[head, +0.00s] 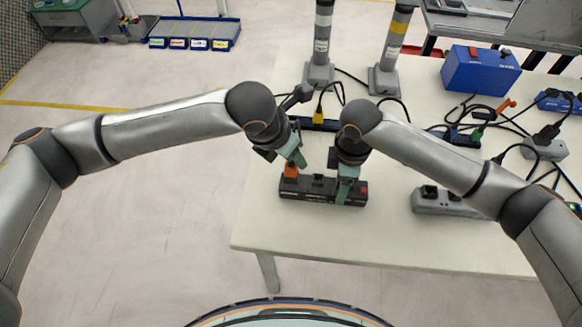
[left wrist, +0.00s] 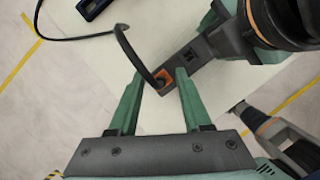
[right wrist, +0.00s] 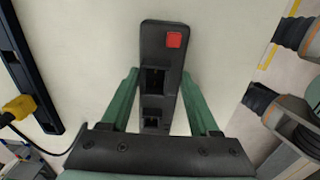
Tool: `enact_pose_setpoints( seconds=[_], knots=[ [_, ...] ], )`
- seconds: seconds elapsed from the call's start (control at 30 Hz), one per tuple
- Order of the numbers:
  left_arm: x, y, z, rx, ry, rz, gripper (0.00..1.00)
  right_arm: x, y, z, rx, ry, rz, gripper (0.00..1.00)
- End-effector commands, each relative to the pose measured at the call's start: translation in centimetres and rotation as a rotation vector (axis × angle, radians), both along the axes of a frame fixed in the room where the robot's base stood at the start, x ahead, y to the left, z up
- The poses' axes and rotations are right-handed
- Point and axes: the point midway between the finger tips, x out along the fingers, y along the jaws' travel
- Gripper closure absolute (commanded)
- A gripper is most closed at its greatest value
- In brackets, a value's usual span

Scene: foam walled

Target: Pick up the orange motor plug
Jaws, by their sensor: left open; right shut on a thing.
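The orange motor plug (head: 291,169) stands at the left end of a black power strip (head: 323,198) on the table. In the left wrist view the orange plug (left wrist: 162,82) has a black cable arching from it. My left gripper (head: 300,160) is open, with its fingers on either side of the plug in that view; I cannot tell whether they touch it. My right gripper (head: 346,190) is shut on the black strip near its right end. In the right wrist view its fingers flank the strip (right wrist: 159,55), beside two sockets and a red switch (right wrist: 174,40).
A dark blue strip with a yellow plug (head: 318,117) lies behind. Two grey posts (head: 320,72) stand at the back. A grey socket block (head: 440,202), a blue box (head: 480,72) and tangled cables are to the right. The table's front area is clear.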

Motion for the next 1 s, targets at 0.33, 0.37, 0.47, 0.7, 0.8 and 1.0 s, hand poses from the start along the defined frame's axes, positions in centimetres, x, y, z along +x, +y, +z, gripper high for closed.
enact_pose_setpoints(
  seconds=[0.33, 0.37, 0.47, 0.7, 0.8, 1.0],
  knots=[
    [0.01, -0.01, 0.06, -0.001, -0.001, 0.000, 0.72, 0.02, 0.02, 0.05, 0.001, -0.001, 0.000, 1.00],
    [0.00, 0.00, 0.07, -0.001, -0.001, 0.000, 0.75, 0.02, 0.02, 0.05, 0.001, -0.001, 0.000, 1.00],
    [0.01, 0.00, 0.08, -0.001, -0.001, 0.000, 0.86, 0.02, 0.02, 0.05, 0.001, -0.001, 0.000, 1.00],
    [0.01, 0.00, 0.09, -0.001, -0.001, 0.000, 1.00, 0.02, 0.02, 0.05, 0.001, -0.001, 0.000, 1.00],
    [0.02, 0.01, 0.09, -0.001, -0.001, 0.000, 1.00, 0.02, 0.02, 0.05, 0.001, -0.001, 0.000, 1.00],
    [0.03, 0.00, 0.11, -0.001, -0.002, 0.000, 1.00, 0.03, 0.02, 0.05, 0.001, -0.001, 0.000, 1.00]
  ],
)
